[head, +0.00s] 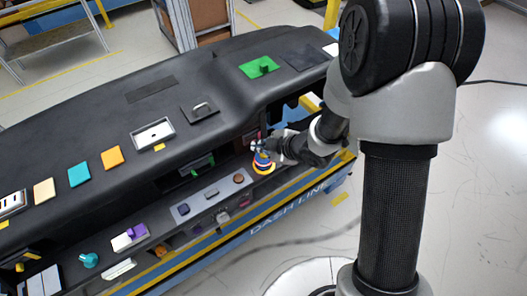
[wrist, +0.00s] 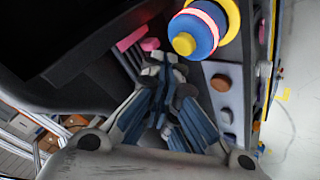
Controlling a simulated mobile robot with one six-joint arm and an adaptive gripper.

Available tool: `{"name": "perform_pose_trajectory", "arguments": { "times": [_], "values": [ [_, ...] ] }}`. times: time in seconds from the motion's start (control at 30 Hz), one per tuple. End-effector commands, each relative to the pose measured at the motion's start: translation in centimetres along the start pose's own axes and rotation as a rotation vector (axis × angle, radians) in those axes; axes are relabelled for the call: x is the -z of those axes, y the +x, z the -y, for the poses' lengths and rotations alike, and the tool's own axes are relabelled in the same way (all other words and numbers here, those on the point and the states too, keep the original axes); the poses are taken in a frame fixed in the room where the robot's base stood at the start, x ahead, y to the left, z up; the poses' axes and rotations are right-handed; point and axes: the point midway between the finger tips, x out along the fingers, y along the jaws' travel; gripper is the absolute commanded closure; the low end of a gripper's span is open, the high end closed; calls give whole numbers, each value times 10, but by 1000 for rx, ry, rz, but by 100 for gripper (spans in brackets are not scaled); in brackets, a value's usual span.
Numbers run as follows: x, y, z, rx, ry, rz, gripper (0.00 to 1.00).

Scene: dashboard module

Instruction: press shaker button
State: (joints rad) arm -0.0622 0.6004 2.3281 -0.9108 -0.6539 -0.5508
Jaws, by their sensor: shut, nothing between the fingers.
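What looks like the shaker is a round blue piece with a pink band, a yellow ring at its base and a small yellow button on its end. The shaker (wrist: 207,30) is at the top of the wrist view, with the yellow button (wrist: 184,45) facing left. In the head view the shaker (head: 263,163) is small and stands at the right end of the lower ledge. My gripper (wrist: 165,65) is shut and empty, just left of and below the button in the wrist view, with a visible gap. In the head view my gripper (head: 258,145) partly overlaps the shaker.
A grey panel (head: 210,194) with knobs lies left of the shaker; a brown knob (wrist: 221,83) shows in the wrist view. The black dashboard top (head: 200,85) overhangs the ledge. A pink piece (wrist: 150,44) is close to my fingertips. Open floor lies to the right.

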Motion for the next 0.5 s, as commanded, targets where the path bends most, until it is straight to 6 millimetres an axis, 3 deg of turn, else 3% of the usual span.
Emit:
{"name": "perform_pose_trajectory", "arguments": {
  "times": [0.27, 0.5],
  "values": [
    [0, 0, 0, 0, 0, 0, 100],
    [10, -14, -10, -1, 0, 0, 100]
  ]
}}
